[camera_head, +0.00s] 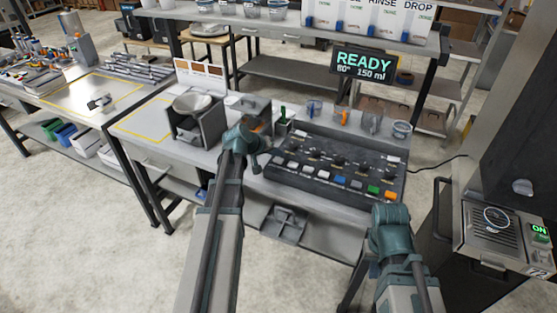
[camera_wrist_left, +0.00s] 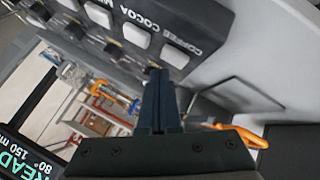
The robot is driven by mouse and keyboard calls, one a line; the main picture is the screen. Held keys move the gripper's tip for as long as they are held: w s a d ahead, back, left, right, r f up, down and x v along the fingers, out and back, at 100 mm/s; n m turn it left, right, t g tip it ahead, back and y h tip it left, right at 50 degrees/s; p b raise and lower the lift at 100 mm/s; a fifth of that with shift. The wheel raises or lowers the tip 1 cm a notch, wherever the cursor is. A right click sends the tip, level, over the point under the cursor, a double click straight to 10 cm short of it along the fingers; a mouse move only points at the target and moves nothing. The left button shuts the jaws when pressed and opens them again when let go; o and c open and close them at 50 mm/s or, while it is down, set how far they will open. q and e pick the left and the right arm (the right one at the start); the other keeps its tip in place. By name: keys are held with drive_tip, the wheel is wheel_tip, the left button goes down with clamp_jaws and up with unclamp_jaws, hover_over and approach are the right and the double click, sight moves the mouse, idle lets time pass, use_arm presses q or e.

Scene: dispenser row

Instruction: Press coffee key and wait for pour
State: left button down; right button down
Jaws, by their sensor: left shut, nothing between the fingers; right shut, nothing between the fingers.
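The dark dispenser panel (camera_head: 330,165) carries a row of keys, white ones on the left and blue, grey, green and orange ones to the right. The white coffee key (camera_wrist_left: 175,57) is at the end of the row in the left wrist view, beside its upside-down COFFEE label. My left gripper (camera_wrist_left: 158,72) is shut and empty, its tips close to that key; contact cannot be told. In the head view it is largely hidden around the panel's left end. My right arm is at the lower right; its fingers do not show. The display (camera_head: 362,65) reads READY, 80°, 150 ml.
Several cups (camera_head: 372,121) stand behind the panel. A metal appliance (camera_head: 500,225) with a green ON light is at the far right. The yellow-outlined bench area (camera_head: 145,120) is clear.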

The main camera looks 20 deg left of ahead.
sight(277, 161)
use_arm(q)
drive_tip(key=shift+f, duration=0.1)
drive_tip(key=shift+f+b, duration=0.35)
drive_tip(key=shift+b, duration=0.05)
drive_tip(key=shift+f+b, duration=0.45)
drive_tip(key=shift+b, duration=0.05)
idle(0.6)
idle(0.3)
drive_tip(key=shift+r+p, duration=0.95)
wheel_tip(277, 161, up, 5)
drive_tip(key=p, duration=0.5)
